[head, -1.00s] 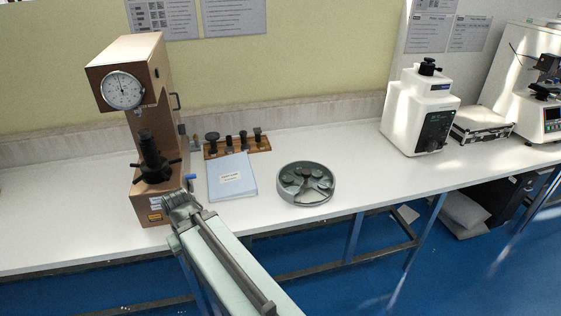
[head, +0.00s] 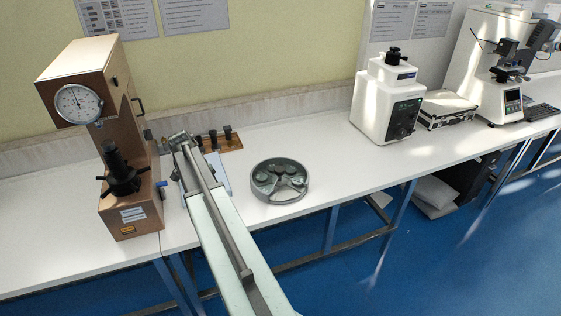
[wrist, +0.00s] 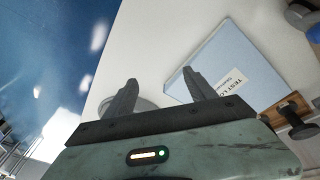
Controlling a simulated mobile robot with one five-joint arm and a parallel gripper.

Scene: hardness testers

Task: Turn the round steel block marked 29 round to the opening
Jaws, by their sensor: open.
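A round grey tray (head: 268,198) stands on the white bench, right of my arm in the head view. Several round grey blocks (head: 283,166) sit in it, mostly along its back and sides, with a paler bare patch at the front. Their marks are too small to read, so I cannot tell which is 29. My gripper (head: 180,140) is left of the tray, over the bench by the blue folder. In the wrist view my gripper (wrist: 161,83) is open, with nothing between its fingers. A grey curved edge, probably the tray (wrist: 106,104), shows partly hidden behind the left finger.
A blue folder (wrist: 226,70) lies under the right finger. A brown hardness tester (head: 125,150) stands left of my arm. A wooden rack (head: 233,143) with dark fittings lies behind. Clear bench extends right of the tray to a white tester (head: 385,105).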

